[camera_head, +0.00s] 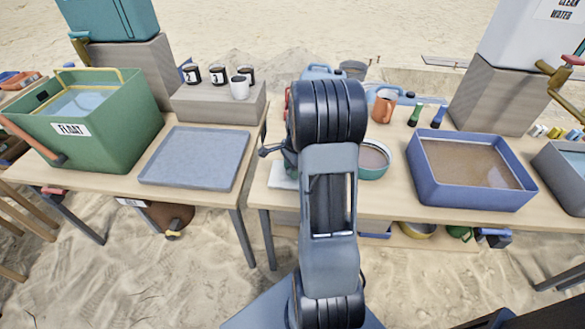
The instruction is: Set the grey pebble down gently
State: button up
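I cannot make out the grey pebble in the head view. My own arm stands upright in the middle of the picture and covers part of the right table. My gripper is hidden behind the arm, so its fingers and anything in them cannot be seen. A flat grey-blue tray (195,158) lies on the left table and looks empty. A blue bin (472,198) with brown contents stands on the right table. A round teal-rimmed pan (373,172) sits just right of my arm.
A green tub of water labelled FLOAT (118,150) stands left of the tray. Several cups (240,88) stand on a grey block (218,108) behind it. An orange mug (383,106) stands behind the pan. A narrow gap separates the two tables.

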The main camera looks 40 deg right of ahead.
jog(key=o, duration=0.4)
jog(key=shift+o, duration=0.2)
notch_tip(320, 180, up, 11)
jog(key=d+p, duration=0.1)
jog(key=p, duration=0.1)
jog(key=s+a+r+n+t, duration=0.1)
jog(key=s+a+n, duration=0.3)
jog(key=a+n, duration=0.2)
jog(key=s+a+r+n+h, duration=0.1)
jog(key=s+a+r+n, duration=0.1)
jog(key=s+a+n, duration=0.2)
jog(key=s+a+r+n+t, duration=0.1)
jog(key=s+a+n, duration=0.3)
jog(key=a+n, duration=0.6)
jog(key=shift+a+r+t, duration=0.2)
jog(key=shift+a+t, duration=0.1)
jog(key=shift+a, duration=0.35)
